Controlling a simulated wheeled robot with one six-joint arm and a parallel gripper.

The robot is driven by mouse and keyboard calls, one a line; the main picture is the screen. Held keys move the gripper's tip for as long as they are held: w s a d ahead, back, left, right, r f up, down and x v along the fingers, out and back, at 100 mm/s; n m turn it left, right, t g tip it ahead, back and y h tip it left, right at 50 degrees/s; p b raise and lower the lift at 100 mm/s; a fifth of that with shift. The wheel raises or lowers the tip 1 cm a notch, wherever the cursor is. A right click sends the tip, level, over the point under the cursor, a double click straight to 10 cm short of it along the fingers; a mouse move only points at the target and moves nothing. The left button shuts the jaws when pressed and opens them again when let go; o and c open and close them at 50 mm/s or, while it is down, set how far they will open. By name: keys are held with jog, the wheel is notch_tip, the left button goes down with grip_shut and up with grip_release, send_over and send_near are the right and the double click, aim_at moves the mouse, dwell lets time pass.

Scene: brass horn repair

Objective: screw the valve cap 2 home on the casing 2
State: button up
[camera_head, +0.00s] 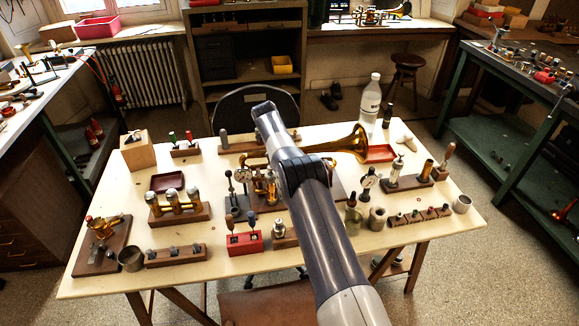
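A brass horn with a wide bell (350,145) lies in the middle of the bench, pointing right. Brass upright cylinders (262,187), which look like its valve casings, stand just left of my arm. I cannot tell which is casing 2, as my arm covers part of the horn. I cannot make out valve cap 2 in this view. My arm reaches up from the bottom right of centre, over the horn, and bends at the far end. My gripper does not show; it is hidden behind the arm.
The bench (105,255) is crowded. A wooden block with brass cylinders (178,207) stands left of the horn; a red tool holder (245,242) stands in front. Dial gauges (369,181) stand near the horn. A white bottle (370,98) stands at the back right.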

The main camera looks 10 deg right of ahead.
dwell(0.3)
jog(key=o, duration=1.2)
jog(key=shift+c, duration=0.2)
